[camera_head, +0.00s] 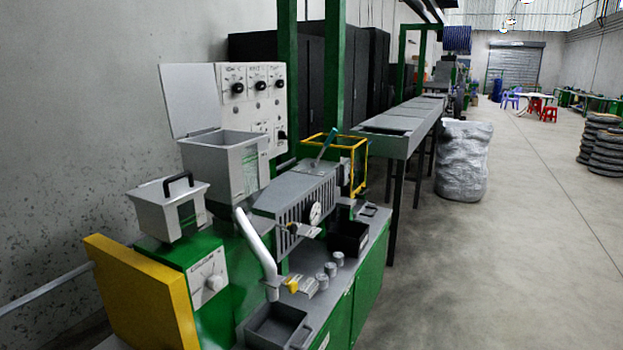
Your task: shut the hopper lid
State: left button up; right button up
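A grey box-shaped hopper (210,163) stands on the machine left of centre, below a white control panel. Its flat grey lid (190,98) stands open, raised at the hopper's back left edge and leaning back toward the wall. A smaller light grey hopper (153,214) sits in front and to the left on a green block. It has a black handle (178,180) on top, and its top looks covered. Neither of my grippers is in view.
The control panel (257,105) with knobs rises close behind the open lid. A yellow plate (138,292) and a bent white pipe (257,245) are in front. A green post (287,85) stands right of the panel.

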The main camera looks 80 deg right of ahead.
aim_at(189, 93)
jog(key=k+l+z, duration=0.1)
jog(key=z, duration=2.1)
